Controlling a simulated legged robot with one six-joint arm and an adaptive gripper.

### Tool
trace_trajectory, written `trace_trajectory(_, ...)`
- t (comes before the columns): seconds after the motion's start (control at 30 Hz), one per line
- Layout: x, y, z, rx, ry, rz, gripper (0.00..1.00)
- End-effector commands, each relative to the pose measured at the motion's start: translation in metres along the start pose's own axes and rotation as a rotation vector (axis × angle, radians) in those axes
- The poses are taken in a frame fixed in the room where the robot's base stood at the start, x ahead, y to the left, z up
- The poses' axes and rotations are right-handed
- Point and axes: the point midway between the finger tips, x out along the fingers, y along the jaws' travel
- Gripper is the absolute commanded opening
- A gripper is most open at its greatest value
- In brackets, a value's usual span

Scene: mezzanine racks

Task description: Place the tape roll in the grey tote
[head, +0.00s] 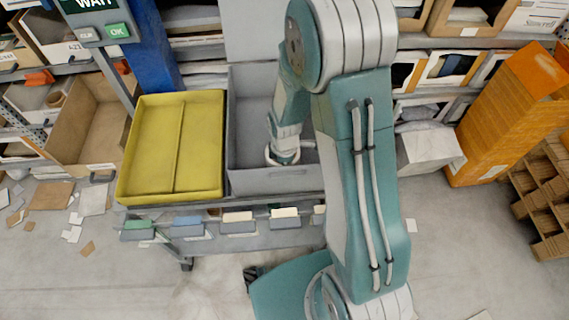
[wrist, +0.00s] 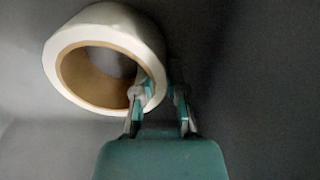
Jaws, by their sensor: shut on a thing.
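The tape roll (wrist: 145,38) is white with a brown core. In the wrist view it is at the upper left, with its open hole facing the camera. My gripper (wrist: 158,92) is shut on the wall of the roll, one finger inside the hole and the other outside. In the head view the grey tote (head: 265,183) stands in the middle, and my gripper is down within its walls. A white rim of the roll (head: 270,158) shows beside my gripper there. My arm hides the tote's right part. I cannot tell whether the roll touches the tote's floor.
A yellow tote (head: 150,150) with a divider stands directly left of the grey one on the same cart. A blue post (head: 152,45) and a screen panel (head: 93,20) rise behind it. Orange boxes (head: 510,110) stand at the right. Paper scraps litter the floor at left.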

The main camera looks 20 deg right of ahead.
Motion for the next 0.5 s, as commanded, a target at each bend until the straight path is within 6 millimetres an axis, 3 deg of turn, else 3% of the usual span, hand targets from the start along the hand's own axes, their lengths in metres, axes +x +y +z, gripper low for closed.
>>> trace_trajectory(0.2, 0.0008, 0.0001, 0.0000, 0.000, 0.000, 0.000, 0.00)
trace_trajectory(0.23, 0.0006, 0.0001, 0.0000, 0.000, 0.000, 0.000, 0.30)
trace_trajectory(0.3, 0.0004, 0.0001, 0.0000, 0.000, 0.000, 0.000, 0.51)
trace_trajectory(0.5, 0.0003, 0.0001, 0.0000, 0.000, 0.000, 0.000, 0.51)
